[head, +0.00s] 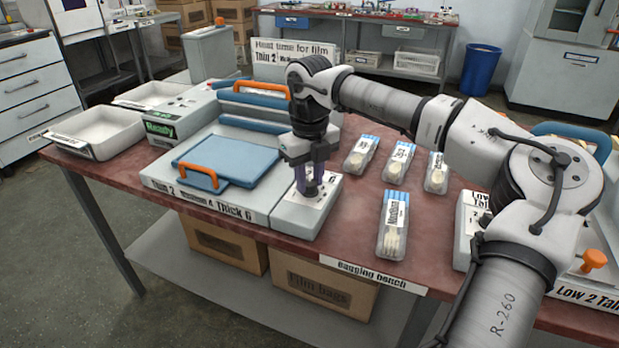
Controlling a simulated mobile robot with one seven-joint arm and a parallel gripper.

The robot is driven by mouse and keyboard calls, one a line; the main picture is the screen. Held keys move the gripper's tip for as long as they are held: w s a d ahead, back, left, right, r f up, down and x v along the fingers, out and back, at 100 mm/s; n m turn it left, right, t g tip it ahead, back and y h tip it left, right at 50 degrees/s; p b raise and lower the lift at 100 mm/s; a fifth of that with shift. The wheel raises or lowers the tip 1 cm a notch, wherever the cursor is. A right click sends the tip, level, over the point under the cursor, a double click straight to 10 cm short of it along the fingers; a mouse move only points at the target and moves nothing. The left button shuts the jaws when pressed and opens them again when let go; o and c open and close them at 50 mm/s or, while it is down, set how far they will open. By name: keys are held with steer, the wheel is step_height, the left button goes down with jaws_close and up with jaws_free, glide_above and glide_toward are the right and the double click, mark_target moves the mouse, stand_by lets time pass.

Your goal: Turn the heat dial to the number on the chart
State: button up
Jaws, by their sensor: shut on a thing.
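My gripper (309,185) points straight down at the right end of the bag sealer (160,180). It is shut on the heat dial, a small dark knob on a white dial plate (325,205) with marks around it. The fingers hide most of the knob, and I cannot read its setting. The sealer's front strip (212,207) reads "Thin 2 Medium 4 Thick 6".
A pack labelled "Medium" (393,222) lies right of the dial, with several similar packs behind it. A green "Ready" display (160,130) and a white tray (95,130) are at left. Another machine with an orange knob (593,260) is at right.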

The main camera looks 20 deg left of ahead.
mark_target(310, 182)
steer(key=shift+m, duration=1.9)
steer(key=o, duration=1)
steer(key=shift+c, duration=0.2)
steer(key=shift+b, duration=0.3)
step_height(310, 182, up, 14)
steer(key=shift+p, duration=0.4)
steer(key=shift+f, duration=0.1)
